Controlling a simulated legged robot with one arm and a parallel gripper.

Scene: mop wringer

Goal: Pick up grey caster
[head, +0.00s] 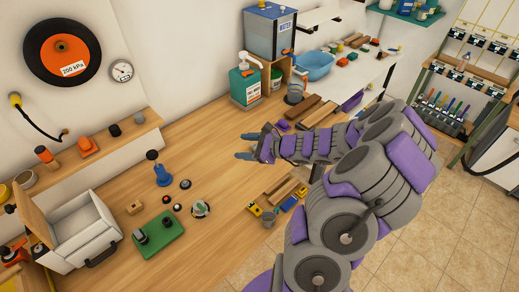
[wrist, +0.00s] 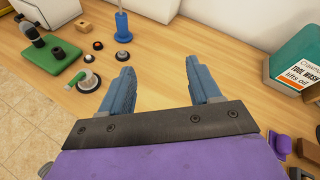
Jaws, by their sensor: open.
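My gripper (head: 248,146) is open and empty above the bench, its fingers pointing left in the head view. In the wrist view, bare wood shows between its two blue fingers (wrist: 158,70). I cannot tell for certain which thing is the grey caster. A dark round wheel-like piece with a paler centre (head: 185,184) lies beside the blue post (head: 162,175); it also shows in the wrist view (wrist: 124,55), beyond the left finger. Two smaller dark discs, one here (head: 177,207), lie near it. A small grey piece (head: 139,117) sits on the wall shelf. Nothing touches the fingers.
A green board (head: 172,248) with dark fittings and an open white box (head: 85,225) stand at the left. A white round item with green (head: 200,208) lies nearer the front edge. A green tool-wash jug (head: 244,85) stands behind the gripper. The bench between is clear.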

